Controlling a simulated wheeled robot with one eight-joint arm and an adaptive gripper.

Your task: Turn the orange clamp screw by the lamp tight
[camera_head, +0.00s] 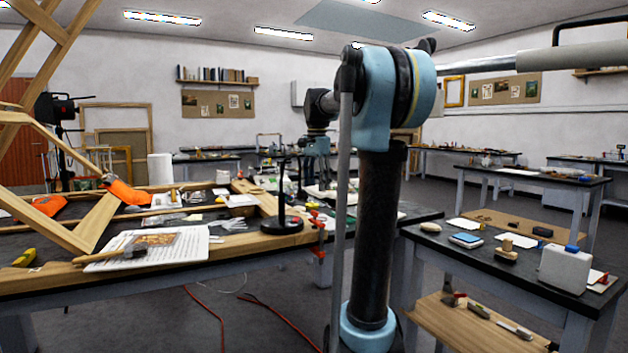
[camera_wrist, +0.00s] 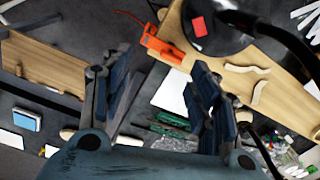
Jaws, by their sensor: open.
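The orange clamp (camera_head: 318,252) grips the front edge of the wooden-framed bench beside the black lamp (camera_head: 285,224). In the wrist view the orange clamp (camera_wrist: 160,46) lies above and between my fingers, near the dark round lamp base (camera_wrist: 218,30), with its thin bar running up left. The turning end of its screw is too small to make out. My gripper (camera_wrist: 158,98) is open and empty, its two dark fingers wide apart and not touching the clamp. In the head view my arm partly covers the area behind the clamp.
An open book (camera_head: 150,247) with a mallet lies on the bench at left. A red cable lies on the floor. Wooden frame bars rise at far left.

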